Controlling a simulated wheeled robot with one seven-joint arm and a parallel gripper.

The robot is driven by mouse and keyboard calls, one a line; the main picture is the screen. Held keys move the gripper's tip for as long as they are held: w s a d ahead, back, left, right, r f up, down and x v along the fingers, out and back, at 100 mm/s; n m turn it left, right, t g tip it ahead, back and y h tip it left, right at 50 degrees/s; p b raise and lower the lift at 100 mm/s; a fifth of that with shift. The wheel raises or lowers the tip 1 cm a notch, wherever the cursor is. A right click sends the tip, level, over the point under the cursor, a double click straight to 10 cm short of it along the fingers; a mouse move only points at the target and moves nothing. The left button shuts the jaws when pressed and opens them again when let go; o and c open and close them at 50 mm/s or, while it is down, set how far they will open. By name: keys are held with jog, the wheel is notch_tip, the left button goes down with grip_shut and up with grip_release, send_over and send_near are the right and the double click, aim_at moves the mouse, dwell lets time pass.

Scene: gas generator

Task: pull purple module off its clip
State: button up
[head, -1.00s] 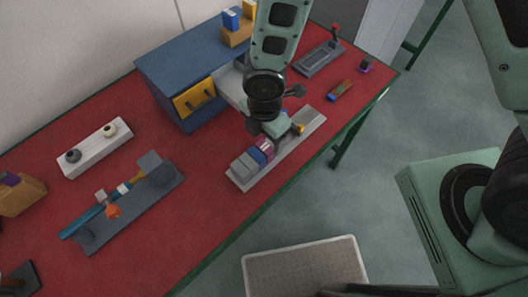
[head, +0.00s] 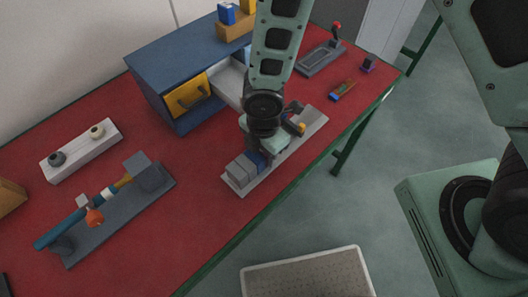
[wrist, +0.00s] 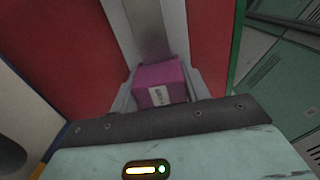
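The purple module (wrist: 162,86), a small block with a white label, sits in line with the grey rail (wrist: 150,25) in the wrist view. My gripper (wrist: 161,82) has one finger on each side of it, with narrow gaps near the tips; the fingers look open around it. I cannot clearly see contact. In the head view my gripper (head: 265,148) is down over the light grey rail (head: 315,121) and hides the purple module. A blue module (head: 256,161) and grey modules (head: 240,168) stand on the rail just left of my gripper.
A blue cabinet (head: 165,75) with a yellow-fronted drawer (head: 187,95) stands behind the rail. A tool fixture (head: 120,215) lies to the left. A small part (head: 342,90) lies right of the rail. The table's front edge (head: 240,235) is close to the rail.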

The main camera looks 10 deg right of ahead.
jog(key=c, duration=0.5)
jog(key=shift+r+p, duration=0.35)
jog(key=shift+r, duration=0.1)
dwell(1.5)
jog(key=shift+r+p, duration=2.55)
jog(key=shift+r, duration=0.45)
